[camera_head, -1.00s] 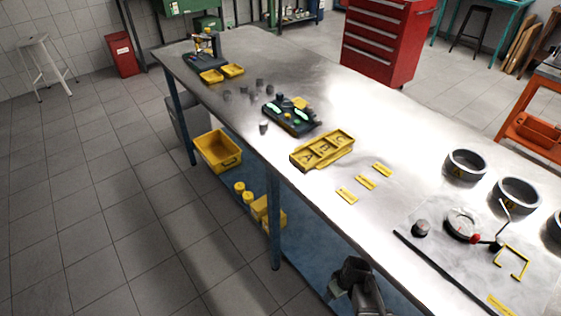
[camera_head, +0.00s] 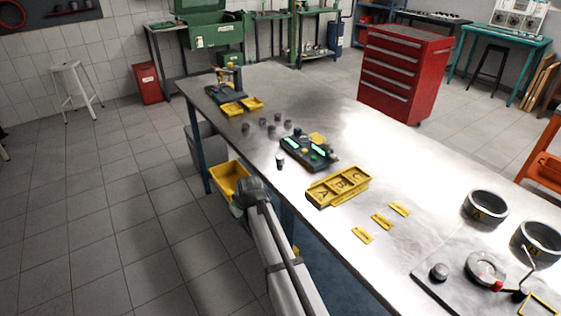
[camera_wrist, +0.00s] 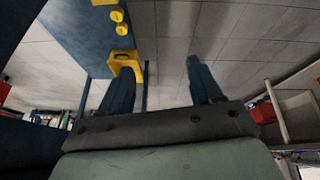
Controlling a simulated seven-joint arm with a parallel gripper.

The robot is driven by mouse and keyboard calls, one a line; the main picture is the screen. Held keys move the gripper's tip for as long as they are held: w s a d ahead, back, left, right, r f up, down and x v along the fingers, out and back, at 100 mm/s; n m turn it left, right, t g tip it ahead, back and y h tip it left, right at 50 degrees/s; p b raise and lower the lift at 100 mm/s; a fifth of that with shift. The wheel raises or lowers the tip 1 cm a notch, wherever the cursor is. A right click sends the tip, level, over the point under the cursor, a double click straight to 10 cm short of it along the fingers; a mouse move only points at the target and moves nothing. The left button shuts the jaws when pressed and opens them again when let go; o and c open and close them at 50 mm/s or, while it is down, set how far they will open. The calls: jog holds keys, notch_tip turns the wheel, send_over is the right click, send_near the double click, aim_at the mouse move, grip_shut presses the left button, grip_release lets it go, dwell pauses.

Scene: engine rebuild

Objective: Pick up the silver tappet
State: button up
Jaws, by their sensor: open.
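Several small grey metal cylinders stand on the metal workbench (camera_head: 400,165) in the head view. A group of them (camera_head: 271,129) is left of the dark tray, and one (camera_head: 280,161) stands alone by the tray's near-left side. I cannot tell which is the silver tappet. My gripper (camera_wrist: 160,68) is open and empty in the wrist view, with floor tiles behind its fingers. In the head view my arm is beside the bench's near-left edge, its end over a yellow bin; the fingers are hidden there.
A dark tray (camera_head: 306,152) with green parts and a yellow lettered tray (camera_head: 339,187) lie mid-bench. Yellow tags (camera_head: 381,222) and large grey rings (camera_head: 485,206) are to the right. The yellow bin (camera_head: 228,181) is below the bench edge, and shows in the wrist view (camera_wrist: 124,62).

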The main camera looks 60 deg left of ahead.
jog(key=w+a+r+m, duration=0.1)
jog(key=w+a+r, duration=0.15)
jog(key=r, duration=0.55)
jog(key=w+a+r+m, duration=0.1)
jog(key=a+r, duration=0.3)
jog(key=r, duration=0.4)
jog(key=w+d+r+m, duration=0.2)
jog(key=w+d+r, duration=0.7)
jog(key=w+r, duration=0.35)
send_over(280, 156)
jog(key=d, duration=0.3)
jog(key=shift+t+h, duration=0.3)
jog(key=f, duration=0.8)
jog(key=shift+s+a, duration=0.25)
jog(key=shift+s, duration=0.05)
jog(key=shift+x, duration=2.6)
jog(key=shift+w, duration=0.1)
jog(key=shift+c, duration=0.2)
jog(key=c, duration=1.1)
